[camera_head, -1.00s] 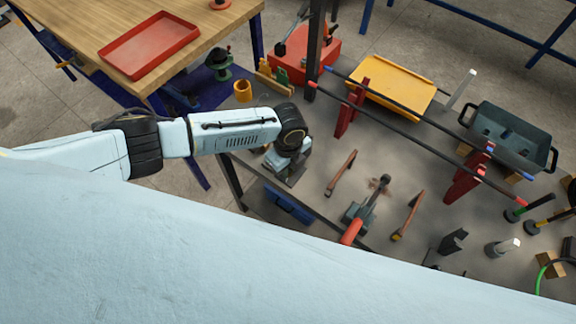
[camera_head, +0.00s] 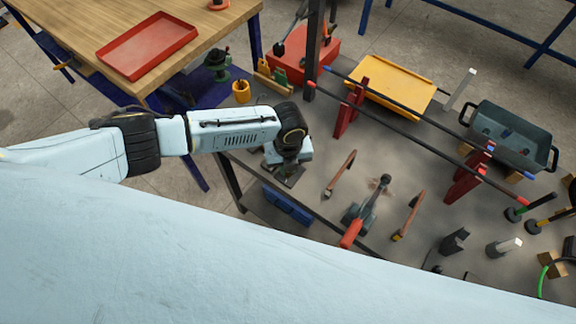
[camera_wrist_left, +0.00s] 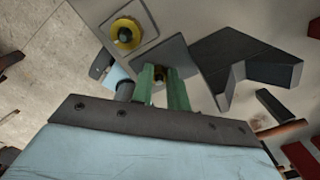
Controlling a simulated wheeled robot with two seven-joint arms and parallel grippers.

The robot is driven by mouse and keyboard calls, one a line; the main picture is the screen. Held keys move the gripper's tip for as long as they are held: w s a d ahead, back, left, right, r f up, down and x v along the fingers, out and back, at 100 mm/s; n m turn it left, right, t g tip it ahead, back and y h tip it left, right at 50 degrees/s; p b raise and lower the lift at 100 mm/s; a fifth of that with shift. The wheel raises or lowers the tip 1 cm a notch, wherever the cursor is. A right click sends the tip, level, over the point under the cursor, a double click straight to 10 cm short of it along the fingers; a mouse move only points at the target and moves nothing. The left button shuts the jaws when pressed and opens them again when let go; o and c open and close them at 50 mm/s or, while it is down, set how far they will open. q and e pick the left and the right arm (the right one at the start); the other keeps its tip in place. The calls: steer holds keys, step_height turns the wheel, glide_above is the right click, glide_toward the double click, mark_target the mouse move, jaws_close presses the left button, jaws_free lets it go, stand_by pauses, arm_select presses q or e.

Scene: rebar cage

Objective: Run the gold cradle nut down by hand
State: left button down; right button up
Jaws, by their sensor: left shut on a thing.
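My left gripper (camera_wrist_left: 163,88) has green fingers, seen in the left wrist view. They are shut on a small gold nut (camera_wrist_left: 157,70), which is mostly hidden between them, over a grey square plate (camera_wrist_left: 178,52). A yellow ring with a dark centre (camera_wrist_left: 125,36) sits on a neighbouring grey plate, apart from the fingers. In the head view my left gripper (camera_head: 287,176) points down at the near left edge of the grey bench; its fingertips and the nut are too small to make out there. My right gripper is not in view.
A dark angled block (camera_wrist_left: 245,65) stands just right of the fingers. On the grey bench, a red-handled tool (camera_head: 362,212), a yellow tray (camera_head: 394,84) and two long bars on red stands (camera_head: 464,177) lie to the right. A wooden table (camera_head: 85,32) is at upper left.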

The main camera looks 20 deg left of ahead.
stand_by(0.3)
arm_select(q)
steer(key=c, duration=1.4)
jaws_free()
steer(key=shift+o, duration=0.2)
step_height(320, 180, up, 13)
steer(key=shift+r+p, duration=0.2)
steer(key=shift+p, duration=0.25)
